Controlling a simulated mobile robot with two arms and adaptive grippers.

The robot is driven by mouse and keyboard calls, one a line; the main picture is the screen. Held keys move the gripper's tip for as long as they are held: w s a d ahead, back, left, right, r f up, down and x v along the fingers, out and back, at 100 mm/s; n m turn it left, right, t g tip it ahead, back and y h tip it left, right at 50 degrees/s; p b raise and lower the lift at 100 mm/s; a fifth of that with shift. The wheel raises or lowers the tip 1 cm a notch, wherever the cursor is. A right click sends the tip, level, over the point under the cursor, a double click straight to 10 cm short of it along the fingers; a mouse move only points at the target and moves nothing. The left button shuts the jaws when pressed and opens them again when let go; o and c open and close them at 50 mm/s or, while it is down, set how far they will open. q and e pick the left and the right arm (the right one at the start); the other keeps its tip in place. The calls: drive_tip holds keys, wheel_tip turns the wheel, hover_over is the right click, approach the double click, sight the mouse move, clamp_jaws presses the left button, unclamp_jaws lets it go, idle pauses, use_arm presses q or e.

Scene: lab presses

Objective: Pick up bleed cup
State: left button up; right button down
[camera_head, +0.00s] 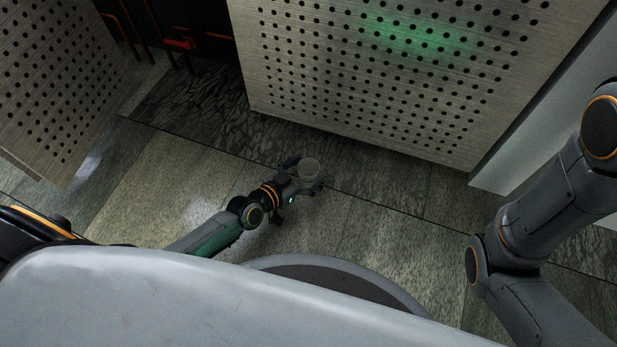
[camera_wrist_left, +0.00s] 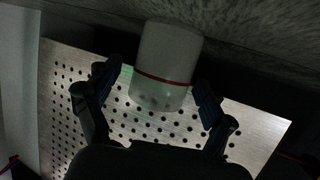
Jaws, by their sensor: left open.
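The bleed cup (camera_head: 309,169) is a small, pale, translucent cup low down near the tiled floor, in front of the large perforated panel. In the left wrist view the cup (camera_wrist_left: 166,66) shows as a whitish cylinder with a red line around it. My left gripper (camera_head: 305,175) is open, with its two fingers on either side of the cup. In the left wrist view the left gripper (camera_wrist_left: 158,92) has a finger at each side of the cup's lower part, and the right-hand finger looks very close to it. I cannot tell whether either finger touches it. The right gripper is out of view.
A large perforated panel (camera_head: 360,75) stands just beyond the cup. Another perforated panel (camera_head: 55,85) is at the upper left. Red-orange bars (camera_head: 180,44) show in the dark gap between them. The tiled floor (camera_head: 150,185) is bare left of my left arm.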

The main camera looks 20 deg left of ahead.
use_arm(q)
drive_tip(key=shift+w, duration=0.25)
drive_tip(key=c, duration=1.3)
drive_tip(key=shift+o, duration=0.2)
